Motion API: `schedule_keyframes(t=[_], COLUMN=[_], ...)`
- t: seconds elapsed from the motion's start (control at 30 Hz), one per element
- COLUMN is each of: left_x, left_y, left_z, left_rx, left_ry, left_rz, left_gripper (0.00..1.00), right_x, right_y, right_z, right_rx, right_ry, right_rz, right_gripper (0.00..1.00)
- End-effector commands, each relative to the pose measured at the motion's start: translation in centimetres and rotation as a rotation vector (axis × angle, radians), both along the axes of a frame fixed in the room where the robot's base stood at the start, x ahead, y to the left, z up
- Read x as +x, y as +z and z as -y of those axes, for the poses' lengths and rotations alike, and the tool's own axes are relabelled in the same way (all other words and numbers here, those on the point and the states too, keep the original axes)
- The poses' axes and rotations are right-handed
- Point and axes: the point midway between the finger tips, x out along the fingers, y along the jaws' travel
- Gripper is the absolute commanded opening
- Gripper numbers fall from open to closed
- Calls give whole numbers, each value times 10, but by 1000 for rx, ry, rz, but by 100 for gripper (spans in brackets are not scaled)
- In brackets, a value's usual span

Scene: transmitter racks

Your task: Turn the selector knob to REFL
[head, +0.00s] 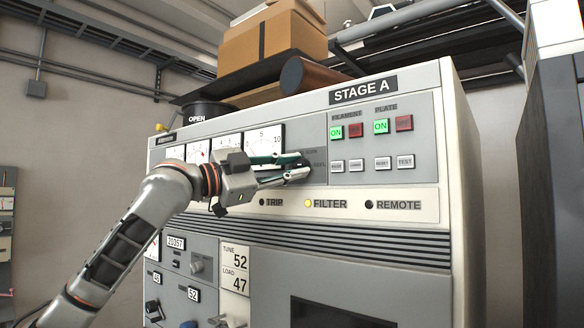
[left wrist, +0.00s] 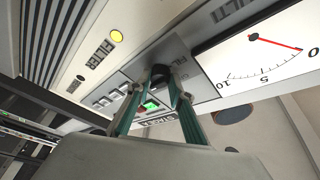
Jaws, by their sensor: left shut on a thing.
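The selector knob (left wrist: 159,72) is a dark knob on the grey panel of the STAGE A cabinet (head: 474,170). In the head view it is mostly hidden behind the fingers, just right of the meters. My left gripper (head: 300,166) reaches it from the left, and its green-sided fingers are shut on the knob. In the left wrist view the fingertips (left wrist: 160,82) lie on either side of the knob. The small labels around the knob are partly covered and too small to read, so its setting cannot be told. My right gripper is not in view.
Right of the knob are lit green ON buttons (head: 381,126), red buttons (head: 404,123) and a row of small buttons (head: 382,163). Below, the FILTER lamp (head: 308,203) glows yellow. A meter (head: 265,138) sits close left. A cardboard box (head: 272,40) rests above the cabinet.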

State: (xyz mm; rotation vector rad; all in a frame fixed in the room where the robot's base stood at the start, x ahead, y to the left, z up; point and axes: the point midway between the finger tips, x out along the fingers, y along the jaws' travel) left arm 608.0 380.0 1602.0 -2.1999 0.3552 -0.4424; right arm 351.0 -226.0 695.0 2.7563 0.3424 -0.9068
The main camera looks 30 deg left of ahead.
Motion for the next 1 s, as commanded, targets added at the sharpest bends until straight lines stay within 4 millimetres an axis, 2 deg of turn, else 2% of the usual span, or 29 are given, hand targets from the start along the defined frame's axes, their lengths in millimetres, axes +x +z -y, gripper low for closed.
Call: schedule_keyframes(t=[0.13,0.17,0.2,0.67,1.0], left_x=[0,0,0,-5,-47], left_y=[0,0,0,-1,-12], left_z=[0,0,0,-3,-23], left_rx=[1,1,1,0,2], left_ry=[1,1,1,1,4], left_rz=[0,0,0,1,-2], left_gripper=[0,26,36,38,38], right_x=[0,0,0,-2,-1], right_y=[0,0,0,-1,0], right_z=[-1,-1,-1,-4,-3], right_rx=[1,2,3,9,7], right_ry=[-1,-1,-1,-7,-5], right_rz=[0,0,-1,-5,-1], right_gripper=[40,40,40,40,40])
